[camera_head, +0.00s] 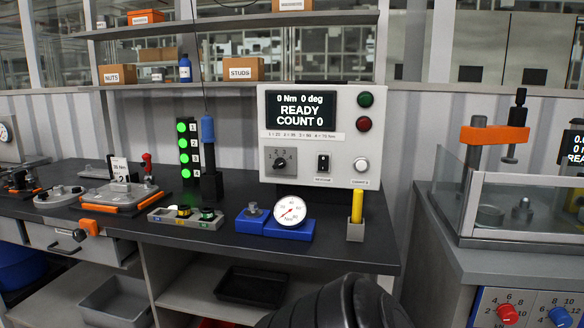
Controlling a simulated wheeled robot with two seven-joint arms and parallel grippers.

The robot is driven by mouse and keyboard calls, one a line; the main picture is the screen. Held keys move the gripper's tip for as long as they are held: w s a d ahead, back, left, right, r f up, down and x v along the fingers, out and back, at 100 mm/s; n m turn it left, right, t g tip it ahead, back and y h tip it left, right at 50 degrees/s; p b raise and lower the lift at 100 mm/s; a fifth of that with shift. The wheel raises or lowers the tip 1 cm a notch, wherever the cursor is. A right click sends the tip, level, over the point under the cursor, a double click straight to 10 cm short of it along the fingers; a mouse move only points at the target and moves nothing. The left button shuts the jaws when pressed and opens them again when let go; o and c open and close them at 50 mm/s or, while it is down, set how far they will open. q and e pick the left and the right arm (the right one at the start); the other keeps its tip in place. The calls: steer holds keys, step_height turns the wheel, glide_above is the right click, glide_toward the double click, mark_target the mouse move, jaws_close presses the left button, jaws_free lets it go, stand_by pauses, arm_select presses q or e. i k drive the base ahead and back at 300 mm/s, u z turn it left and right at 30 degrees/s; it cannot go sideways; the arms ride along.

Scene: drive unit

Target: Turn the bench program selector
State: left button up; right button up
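The program selector (280,162) is a small dark rotary knob on a grey square plate at the lower left of the light grey control box (374,95). Small numerals are printed around it; which one it points at is too small to tell. The box's screen (300,110) reads "0 Nm 0 deg READY COUNT 0". A printed strip (303,135) under the screen lists the numbered programs. A black toggle switch (323,163) is right of the selector. Neither gripper shows; a dark rounded form at the bottom centre looks like part of my arm.
On the bench (345,256), a blue-based dial gauge (290,211) and a yellow-handled tool in a holder (357,207) stand before the box. A blue hanging driver (208,130) and a green light stack (184,149) stand left. A glass-walled station (530,205) is at right.

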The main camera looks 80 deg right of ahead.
mark_target(280, 163)
steer(key=k, duration=0.85)
steer(key=z, duration=0.7)
